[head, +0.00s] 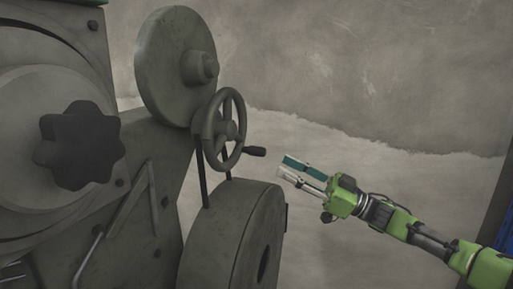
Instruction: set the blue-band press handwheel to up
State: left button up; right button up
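The press handwheel (224,129) is a dark spoked wheel on the side of the grey press, in the middle of the head view. Its crank handle (255,151) is dark and sticks out to the right from the wheel's lower right rim. My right gripper (288,168) is right of and slightly below the handle, apart from it, pointing left. Its two fingers, one green and one pale, lie close together with no object between them; their exact gap is hard to tell. No blue band shows on the press. My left gripper is not in view.
The grey press body (130,200) fills the left side, with a dark star knob (80,146) on it. A large disc (172,65) is above the handwheel and a big pulley (235,235) below. Free room lies on the right before the wall (380,60).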

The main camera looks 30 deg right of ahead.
aim_at(257, 151)
jog(key=p+x, duration=0.3)
jog(key=x, duration=0.6)
jog(key=shift+d+r, duration=0.1)
jog(key=shift+r, duration=0.05)
jog(key=shift+w+a, duration=0.35)
grip_shut()
